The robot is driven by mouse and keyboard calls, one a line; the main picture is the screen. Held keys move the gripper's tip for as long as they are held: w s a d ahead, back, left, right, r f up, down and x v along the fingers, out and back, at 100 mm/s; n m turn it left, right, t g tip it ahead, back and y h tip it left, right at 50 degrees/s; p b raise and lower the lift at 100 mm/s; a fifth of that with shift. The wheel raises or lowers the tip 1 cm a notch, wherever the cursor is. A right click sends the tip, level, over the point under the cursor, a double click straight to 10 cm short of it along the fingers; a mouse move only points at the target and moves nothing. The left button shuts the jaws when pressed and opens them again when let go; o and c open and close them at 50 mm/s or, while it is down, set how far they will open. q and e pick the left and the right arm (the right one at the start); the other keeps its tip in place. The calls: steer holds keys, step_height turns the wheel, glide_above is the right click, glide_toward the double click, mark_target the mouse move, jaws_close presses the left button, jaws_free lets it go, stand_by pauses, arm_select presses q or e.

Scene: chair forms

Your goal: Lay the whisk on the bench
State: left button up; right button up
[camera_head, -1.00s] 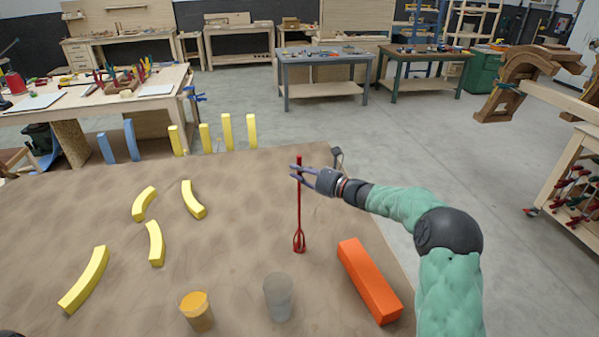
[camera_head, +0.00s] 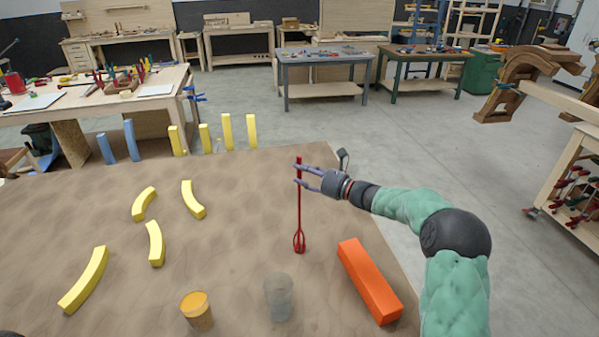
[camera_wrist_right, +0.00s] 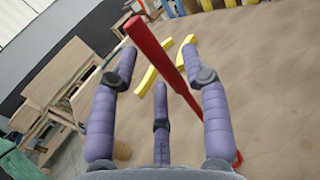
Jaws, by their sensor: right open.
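The red whisk (camera_head: 299,212) shows at the right part of the bench (camera_head: 235,265), handle end up and wire head down in the head view. Its head appears to meet the bench top; I cannot tell if anything else supports it. My right gripper (camera_head: 297,174) is open at the upper handle, with its fingers beside the handle. In the right wrist view the whisk handle (camera_wrist_right: 155,50) passes between the spread fingers of the gripper (camera_wrist_right: 160,60), slanting down to the right. Its lower part is partly hidden by a finger. My left gripper is not in view.
An orange block (camera_head: 368,280) lies right of the whisk. A grey translucent cup (camera_head: 278,298) and an orange-topped cup (camera_head: 197,312) stand in front. Several yellow curved pieces (camera_head: 154,243) lie at left. Yellow and blue blocks (camera_head: 131,140) stand along the far edge.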

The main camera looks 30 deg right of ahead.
steer(key=v, duration=1)
